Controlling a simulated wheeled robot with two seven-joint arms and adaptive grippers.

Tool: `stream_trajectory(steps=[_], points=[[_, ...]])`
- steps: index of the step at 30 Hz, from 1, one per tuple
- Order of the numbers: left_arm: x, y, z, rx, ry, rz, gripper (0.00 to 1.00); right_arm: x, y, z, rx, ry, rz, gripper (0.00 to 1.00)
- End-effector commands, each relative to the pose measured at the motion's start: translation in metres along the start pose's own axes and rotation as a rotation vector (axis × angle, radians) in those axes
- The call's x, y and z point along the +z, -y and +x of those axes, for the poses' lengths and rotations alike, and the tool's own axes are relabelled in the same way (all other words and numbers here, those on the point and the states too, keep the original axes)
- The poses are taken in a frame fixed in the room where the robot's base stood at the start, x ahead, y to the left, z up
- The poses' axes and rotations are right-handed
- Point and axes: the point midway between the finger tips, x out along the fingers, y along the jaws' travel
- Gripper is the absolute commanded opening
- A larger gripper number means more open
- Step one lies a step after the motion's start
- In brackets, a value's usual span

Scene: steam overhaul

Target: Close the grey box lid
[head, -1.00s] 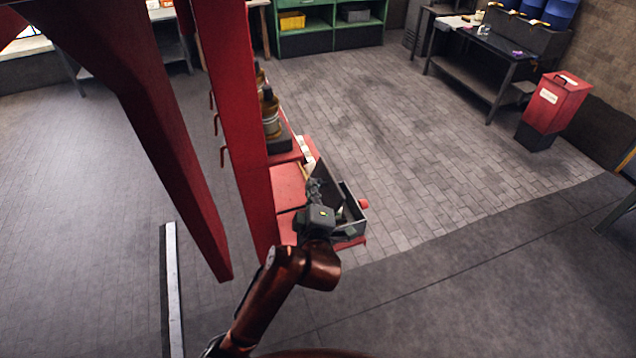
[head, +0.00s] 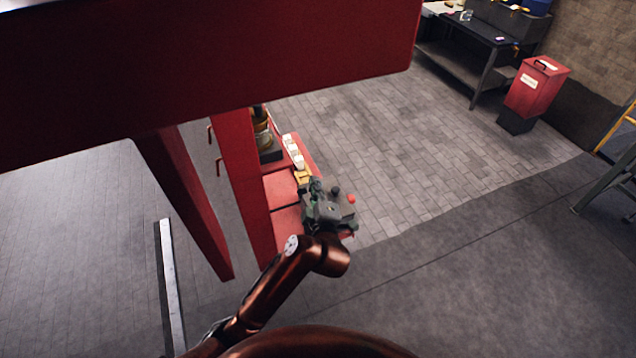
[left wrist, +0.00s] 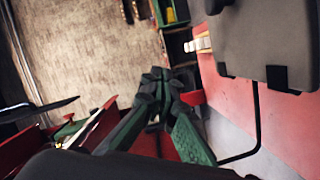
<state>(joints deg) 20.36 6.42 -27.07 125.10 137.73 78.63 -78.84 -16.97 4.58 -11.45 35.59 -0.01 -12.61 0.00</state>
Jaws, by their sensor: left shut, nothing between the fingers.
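The grey box (head: 346,213) sits at the near end of a low red bench in the head view. Its top now shows as a flat grey surface with no open inside visible, so the lid looks lowered. My left gripper (head: 316,187) is over the left side of the box and hides part of it, so I cannot tell whether the lid is fully seated. In the left wrist view the gripper's dark green fingers (left wrist: 160,82) are together and empty. A grey panel with black clips (left wrist: 262,38) shows at upper right there; I cannot tell which part it is. My right gripper is not in view.
A red post (head: 245,190) with hooks and a large red beam (head: 220,75) stand left of and above the bench. Brass-coloured parts (head: 262,130) stand behind the post. A red bin (head: 535,90) is far right. The floor right of the bench is free.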

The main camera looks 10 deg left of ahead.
Motion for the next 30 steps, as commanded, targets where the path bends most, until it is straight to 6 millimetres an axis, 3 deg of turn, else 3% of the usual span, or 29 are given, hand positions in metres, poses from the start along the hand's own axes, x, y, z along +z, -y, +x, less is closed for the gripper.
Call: stream_trajectory(steps=[7, 21, 30], points=[[0.001, 0.000, -0.019, 0.000, 0.003, 0.000, 0.00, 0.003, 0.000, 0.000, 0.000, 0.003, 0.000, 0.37], [0.001, 0.000, -0.106, 0.000, 0.001, 0.000, 0.00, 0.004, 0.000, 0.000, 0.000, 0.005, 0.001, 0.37], [0.000, 0.000, -0.119, -0.001, -0.001, 0.000, 0.00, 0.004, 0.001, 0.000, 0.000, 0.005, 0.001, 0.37]])
